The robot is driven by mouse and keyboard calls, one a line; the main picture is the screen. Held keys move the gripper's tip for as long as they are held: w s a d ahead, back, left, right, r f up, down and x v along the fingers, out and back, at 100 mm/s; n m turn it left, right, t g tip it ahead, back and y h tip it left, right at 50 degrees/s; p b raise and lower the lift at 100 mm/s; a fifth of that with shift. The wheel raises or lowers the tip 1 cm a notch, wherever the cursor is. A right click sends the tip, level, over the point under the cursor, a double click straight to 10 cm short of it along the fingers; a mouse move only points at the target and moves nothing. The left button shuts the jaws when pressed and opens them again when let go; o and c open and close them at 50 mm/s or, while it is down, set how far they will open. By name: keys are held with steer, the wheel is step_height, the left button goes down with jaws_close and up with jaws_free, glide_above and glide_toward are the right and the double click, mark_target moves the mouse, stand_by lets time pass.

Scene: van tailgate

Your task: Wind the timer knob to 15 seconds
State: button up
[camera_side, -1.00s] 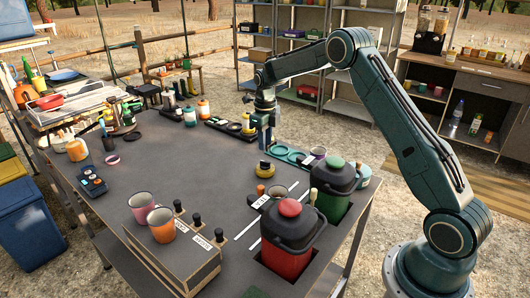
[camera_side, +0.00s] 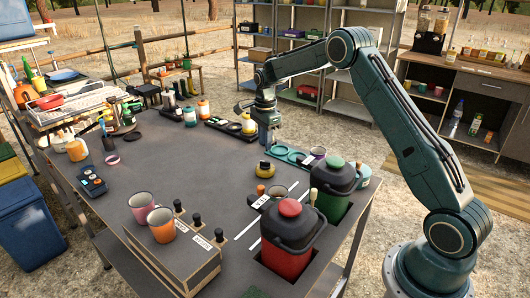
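A small round yellow and black piece (camera_side: 265,169) stands on the dark table, left of the green-lidded container; it looks like the timer with its knob, but its markings are too small to read. My gripper (camera_side: 269,147) points down above and slightly behind this piece in the picture. A gap shows between them, so they appear apart. The fingers are small and dark, and their opening cannot be made out. I see nothing held in them.
A red-lidded container (camera_side: 290,238) and a green-lidded container (camera_side: 334,186) stand at the table's right edge. The table's middle is clear.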

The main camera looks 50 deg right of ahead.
steer(key=n, duration=0.8)
steer(key=shift+r, duration=0.1)
steer(key=n, duration=1.3)
steer(key=shift+r+n, duration=0.1)
steer(key=shift+n, duration=0.3)
steer(key=n, duration=0.6)
steer(key=shift+n, duration=0.4)
steer(key=shift+f, duration=2.7)
steer(key=shift+f, duration=1.2)
